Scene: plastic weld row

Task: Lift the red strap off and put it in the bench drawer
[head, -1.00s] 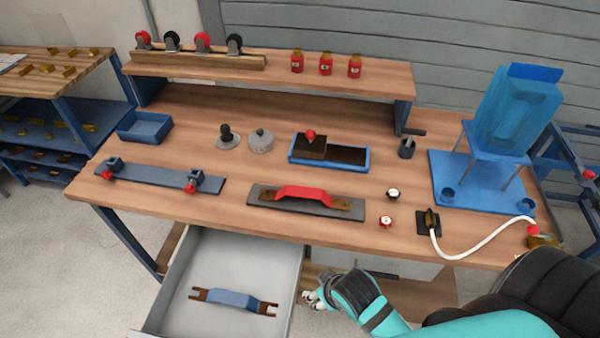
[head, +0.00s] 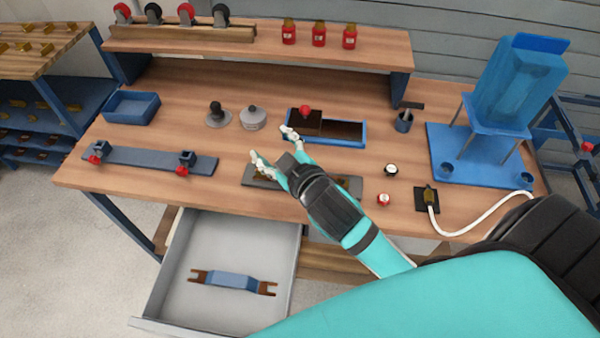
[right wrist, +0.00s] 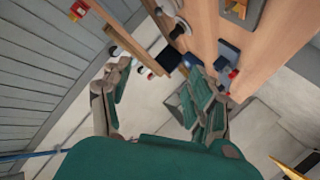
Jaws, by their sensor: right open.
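My right gripper (head: 271,145) is open and empty over the bench, its fingers pointing to the upper left. Its open fingers also show in the right wrist view (right wrist: 155,80). The gripper and forearm cover the red strap in the head view, so I cannot see it. Ends of the grey plate (head: 257,179) that bore it show on both sides of the arm. The bench drawer (head: 270,240) is pulled open below the bench front. A blue strap with brown ends (head: 234,281) lies in it. My left gripper is not in view.
A long blue-grey rail (head: 138,160) with two red-knobbed clamps lies left of the gripper. A blue tray (head: 355,133) with a brown block (head: 303,122) stands behind it. Two small round buttons (head: 391,170) (head: 383,199) are to the right. The drawer has free room around the blue strap.

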